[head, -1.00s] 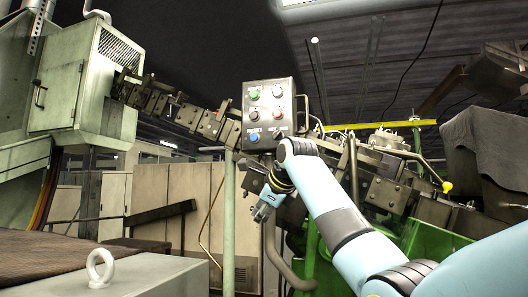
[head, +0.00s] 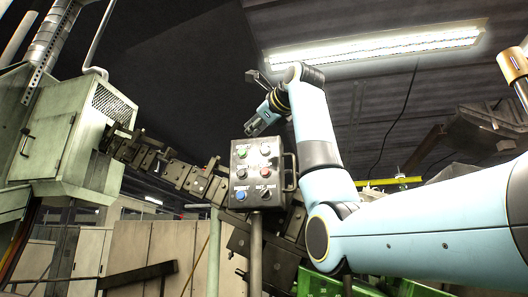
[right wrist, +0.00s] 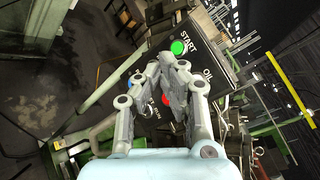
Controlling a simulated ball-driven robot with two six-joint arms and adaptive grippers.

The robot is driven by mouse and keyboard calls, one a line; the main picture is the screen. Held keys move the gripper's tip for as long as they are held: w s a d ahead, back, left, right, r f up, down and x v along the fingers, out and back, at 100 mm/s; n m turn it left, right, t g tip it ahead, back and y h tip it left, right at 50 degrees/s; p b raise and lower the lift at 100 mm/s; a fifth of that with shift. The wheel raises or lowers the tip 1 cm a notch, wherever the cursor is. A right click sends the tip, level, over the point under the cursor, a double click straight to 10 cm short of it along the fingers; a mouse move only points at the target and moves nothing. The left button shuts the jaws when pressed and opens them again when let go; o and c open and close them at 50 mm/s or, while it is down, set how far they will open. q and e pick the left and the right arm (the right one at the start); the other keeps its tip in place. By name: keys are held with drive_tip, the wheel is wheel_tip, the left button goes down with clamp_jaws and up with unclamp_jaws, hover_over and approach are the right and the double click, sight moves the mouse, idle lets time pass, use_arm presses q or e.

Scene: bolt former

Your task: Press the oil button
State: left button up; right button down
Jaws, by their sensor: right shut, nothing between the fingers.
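The grey control panel (head: 256,183) stands on a post in the middle of the head view. Its upper right button (head: 265,150) is small, and I cannot read its label there. In the right wrist view the panel (right wrist: 212,55) is tilted, with a green button (right wrist: 178,47) marked START and a second label (right wrist: 208,75) that looks like OIL or ON. The button by that label is hidden behind my fingers. My left gripper is out of view.
The panel also carries a blue button (head: 240,195), a black knob (head: 266,194) and a side handle (head: 290,172). Dark machine linkage (head: 185,175) runs behind it. A pale green machine housing (head: 75,130) stands left.

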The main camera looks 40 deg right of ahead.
sight(265, 150)
drive_tip(key=shift+w+d, duration=0.1)
drive_tip(key=shift+w, duration=0.05)
drive_tip(key=shift+w+d+p, duration=1.2)
drive_tip(key=shift+w+d, duration=0.2)
drive_tip(key=shift+d, duration=0.25)
drive_tip(key=shift+w+d+p, duration=1.15)
drive_tip(key=shift+w+d, duration=0.2)
drive_tip(key=shift+d, duration=0.3)
drive_tip(key=shift+w, duration=0.1)
drive_tip(key=shift+w+d, duration=0.2)
drive_tip(key=shift+d, duration=0.1)
drive_tip(key=shift+w+d+p, duration=0.25)
drive_tip(key=shift+d+p, duration=0.1)
drive_tip(key=shift+p, duration=0.1)
drive_tip(key=shift+a, duration=0.1)
drive_tip(key=shift+s+a+b, duration=0.55)
drive_tip(key=shift+b, duration=0.15)
